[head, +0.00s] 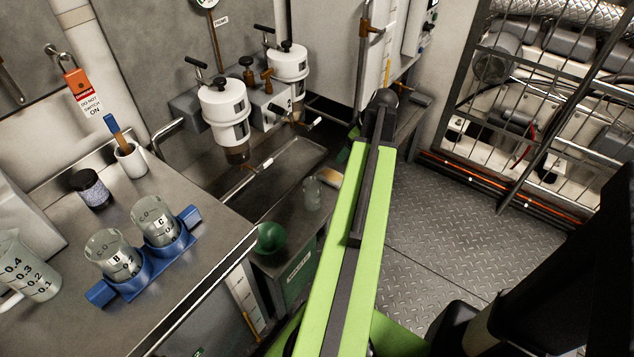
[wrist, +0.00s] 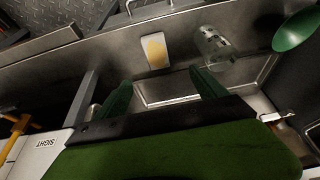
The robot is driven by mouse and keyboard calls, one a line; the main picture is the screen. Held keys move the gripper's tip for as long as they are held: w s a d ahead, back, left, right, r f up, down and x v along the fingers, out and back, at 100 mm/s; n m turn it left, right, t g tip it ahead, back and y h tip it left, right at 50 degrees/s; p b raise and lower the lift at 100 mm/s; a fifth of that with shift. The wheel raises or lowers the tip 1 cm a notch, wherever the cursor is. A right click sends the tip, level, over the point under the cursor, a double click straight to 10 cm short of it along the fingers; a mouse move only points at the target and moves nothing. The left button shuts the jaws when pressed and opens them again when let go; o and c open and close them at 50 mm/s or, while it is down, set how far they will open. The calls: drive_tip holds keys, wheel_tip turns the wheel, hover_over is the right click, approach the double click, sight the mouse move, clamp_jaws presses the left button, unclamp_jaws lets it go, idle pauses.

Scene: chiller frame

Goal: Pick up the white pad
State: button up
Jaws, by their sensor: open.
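The white pad (wrist: 155,51), with a yellowish stain on its face, lies flat on the grey metal surface in the upper middle of the wrist view. In the head view the pad (head: 329,177) is small, just left of my green arm and partly hidden by it. My gripper (wrist: 162,94) shows in the wrist view with its two green fingers spread apart and nothing between them. The pad appears beyond the fingertips, between their lines and apart from them.
A clear glass jar (wrist: 212,47) stands close to the right of the pad, with a green bowl (wrist: 296,30) farther right. In the head view, a bench (head: 190,280) carries blue-held beakers (head: 112,256) at left. Valved white filter housings (head: 225,108) stand behind the trough.

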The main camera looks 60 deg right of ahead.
drive_tip(key=b, duration=1.1)
hover_over(332, 175)
drive_tip(key=s, duration=0.3)
drive_tip(key=f, duration=1.1)
drive_tip(key=shift+w+a+f, duration=0.1)
drive_tip(key=shift+w+f, duration=0.1)
drive_tip(key=shift+f, duration=0.05)
drive_tip(key=shift+w+f, duration=0.1)
drive_tip(key=shift+w, duration=0.05)
drive_tip(key=b+x, duration=0.5)
drive_tip(key=shift+f, duration=0.1)
drive_tip(key=c, duration=1.6)
drive_tip(key=r+p, duration=0.1)
drive_tip(key=r, duration=0.1)
drive_tip(key=r+p, duration=0.1)
drive_tip(key=p, duration=0.1)
drive_tip(key=r+p, duration=0.2)
drive_tip(key=shift+s+r, duration=0.3)
drive_tip(key=shift+s+d+r+p, duration=0.2)
drive_tip(key=shift+s+r+p, duration=0.8)
drive_tip(key=shift+s, duration=0.85)
drive_tip(key=shift+s+d+r+p, duration=0.2)
drive_tip(key=shift+s+r+p, duration=0.8)
drive_tip(key=shift+s, duration=0.85)
drive_tip(key=shift+s+d+r+p, duration=0.2)
drive_tip(key=shift+s+r+p, duration=0.75)
drive_tip(key=shift+s, duration=0.9)
